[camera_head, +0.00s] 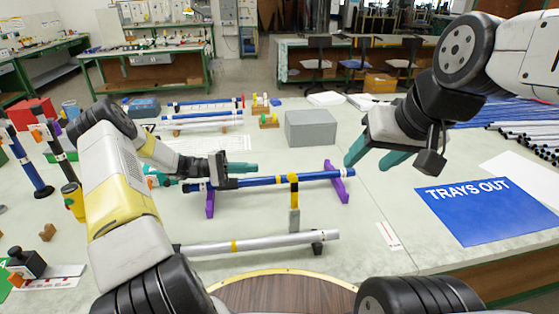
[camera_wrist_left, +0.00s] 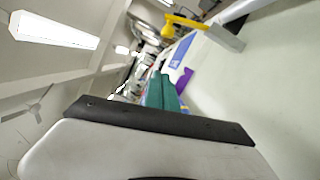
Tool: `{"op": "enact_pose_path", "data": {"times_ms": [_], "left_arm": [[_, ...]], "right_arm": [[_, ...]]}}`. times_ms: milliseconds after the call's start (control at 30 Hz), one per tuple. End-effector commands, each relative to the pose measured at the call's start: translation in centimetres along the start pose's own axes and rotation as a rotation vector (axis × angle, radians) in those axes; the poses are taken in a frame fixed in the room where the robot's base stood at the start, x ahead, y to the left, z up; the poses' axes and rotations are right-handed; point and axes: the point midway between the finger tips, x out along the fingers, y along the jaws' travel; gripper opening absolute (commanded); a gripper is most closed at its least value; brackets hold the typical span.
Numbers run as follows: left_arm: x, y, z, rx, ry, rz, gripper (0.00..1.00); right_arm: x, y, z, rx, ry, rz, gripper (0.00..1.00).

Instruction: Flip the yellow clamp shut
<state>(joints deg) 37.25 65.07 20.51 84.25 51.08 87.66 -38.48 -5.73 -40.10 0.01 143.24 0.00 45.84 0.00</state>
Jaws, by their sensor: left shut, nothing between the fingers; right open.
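The yellow clamp (camera_head: 293,178) sits at the blue rod, on top of a grey post (camera_head: 294,218). It also shows in the left wrist view (camera_wrist_left: 185,20) as a yellow bar with a rounded end, beside the grey block. I cannot tell how far it is closed. The blue rod (camera_head: 265,181) lies across purple supports (camera_head: 210,202). My left gripper (camera_head: 252,168) is shut and empty, just above the rod and left of the clamp; its teal fingers (camera_wrist_left: 160,92) show in the wrist view. My right gripper (camera_head: 366,160) is open and empty, right of the rod's end.
A silver rod (camera_head: 270,243) with a yellow band lies in front on dark supports. A grey box (camera_head: 311,127) stands behind. A blue "TRAYS OUT" sheet (camera_head: 490,211) lies at right. A yellow-and-green can (camera_head: 73,201) stands at left. Table around the right gripper is mostly clear.

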Motion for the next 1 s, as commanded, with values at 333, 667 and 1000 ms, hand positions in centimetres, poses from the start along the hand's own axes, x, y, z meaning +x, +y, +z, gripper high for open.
{"op": "enact_pose_path", "data": {"times_ms": [333,667,1000], "left_arm": [[-0.1,-0.1,-0.1,0.001,0.002,0.008,0.0],[3.6,0.0,0.0,0.0,-0.002,0.007,0.0],[10.2,0.0,0.4,-0.001,0.001,0.006,0.0]], "right_arm": [[0.0,0.0,0.0,0.0,0.0,0.0,0.54],[0.0,0.0,0.0,0.0,0.0,0.0,0.54],[0.0,0.0,0.0,0.0,0.0,0.0,0.54]]}}
